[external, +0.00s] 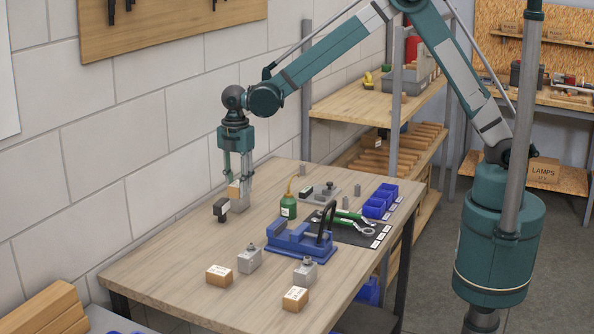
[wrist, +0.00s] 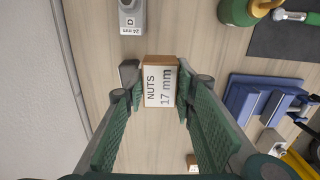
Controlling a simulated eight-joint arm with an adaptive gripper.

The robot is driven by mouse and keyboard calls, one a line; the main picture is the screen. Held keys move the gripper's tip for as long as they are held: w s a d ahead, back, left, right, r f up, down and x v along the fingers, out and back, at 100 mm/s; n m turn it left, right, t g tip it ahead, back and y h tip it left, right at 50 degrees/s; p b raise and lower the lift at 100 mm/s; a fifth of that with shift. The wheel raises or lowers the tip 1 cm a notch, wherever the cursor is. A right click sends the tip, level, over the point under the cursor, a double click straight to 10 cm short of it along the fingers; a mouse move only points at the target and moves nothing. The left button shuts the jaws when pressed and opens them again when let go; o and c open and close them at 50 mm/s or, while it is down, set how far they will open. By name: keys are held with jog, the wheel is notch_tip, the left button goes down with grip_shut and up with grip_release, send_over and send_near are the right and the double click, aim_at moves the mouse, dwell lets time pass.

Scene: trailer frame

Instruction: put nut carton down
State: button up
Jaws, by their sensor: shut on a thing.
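The nut carton is a small tan box with a white label reading "NUTS 17 mm" in the wrist view (wrist: 160,84); it also shows in the external view (external: 234,189). My gripper (external: 235,186) is shut on it, with a green finger on each side of the carton in the wrist view (wrist: 158,98). The carton is over the far left part of the wooden bench (external: 170,262). It looks raised above the top, but the gap is hard to judge. The label faces the wrist camera.
A dark block (external: 221,210) stands close beside the carton. A grey block labelled "24 mm" (wrist: 130,16) is nearby. A green oil can (external: 288,206) and blue vise (external: 302,242) stand to the right. Two other cartons (external: 219,275) (external: 295,299) sit in front. The front left bench is clear.

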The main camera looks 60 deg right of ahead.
jog(key=w+d, duration=0.3)
jog(key=d, duration=1)
jog(key=b, duration=0.1)
send_over(270, 191)
jog(key=shift+r, duration=0.1)
jog(key=shift+f, duration=3.15)
jog(key=shift+f, duration=1.85)
jog(key=shift+f, duration=0.15)
